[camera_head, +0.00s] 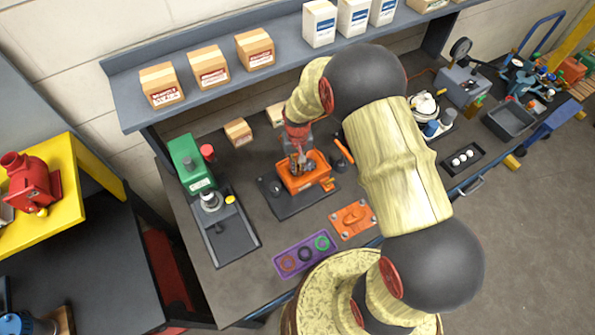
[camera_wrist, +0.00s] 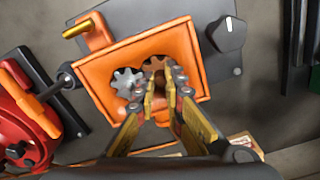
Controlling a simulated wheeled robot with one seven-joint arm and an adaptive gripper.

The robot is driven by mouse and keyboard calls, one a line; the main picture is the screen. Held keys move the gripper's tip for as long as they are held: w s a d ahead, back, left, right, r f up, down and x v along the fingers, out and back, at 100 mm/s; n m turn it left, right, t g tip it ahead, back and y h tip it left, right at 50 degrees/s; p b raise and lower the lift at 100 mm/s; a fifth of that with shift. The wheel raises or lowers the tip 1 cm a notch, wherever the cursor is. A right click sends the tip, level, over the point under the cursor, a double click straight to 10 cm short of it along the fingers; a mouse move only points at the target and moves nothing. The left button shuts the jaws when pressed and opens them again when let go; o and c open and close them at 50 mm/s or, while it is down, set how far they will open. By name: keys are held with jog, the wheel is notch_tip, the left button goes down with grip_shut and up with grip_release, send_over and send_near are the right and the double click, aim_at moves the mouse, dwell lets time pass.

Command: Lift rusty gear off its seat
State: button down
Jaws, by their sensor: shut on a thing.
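An orange gearbox housing (camera_head: 304,178) stands on a dark base plate (camera_head: 285,205) in the middle of the bench. In the wrist view the open housing (camera_wrist: 198,75) holds a grey gear (camera_wrist: 127,80) on the left and the brown rusty gear (camera_wrist: 155,66) on the right, side by side. My gripper (camera_wrist: 168,88) reaches down into the housing with its fingertips at the rusty gear and is shut on it. The fingers hide the lower part of the gear, and I cannot tell whether it is clear of its seat. In the head view my gripper (camera_head: 298,158) is over the housing.
A purple tray (camera_head: 280,262) with coloured rings and an orange cover plate (camera_head: 353,219) lie in front of the housing. A green machine (camera_head: 193,165) stands left. A red pump (camera_wrist: 18,125) shows at the left in the wrist view.

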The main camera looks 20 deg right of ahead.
aim_at(298, 167)
jog(key=shift+r, duration=0.15)
jog(key=shift+r, duration=0.2)
notch_tip(298, 167, up, 3)
jog(key=shift+s, duration=0.15)
jog(key=s+d+r, duration=0.5)
jog(key=s+r, duration=0.7)
jog(key=shift+s+r+p, duration=0.2)
jog(key=shift+s+p, duration=0.2)
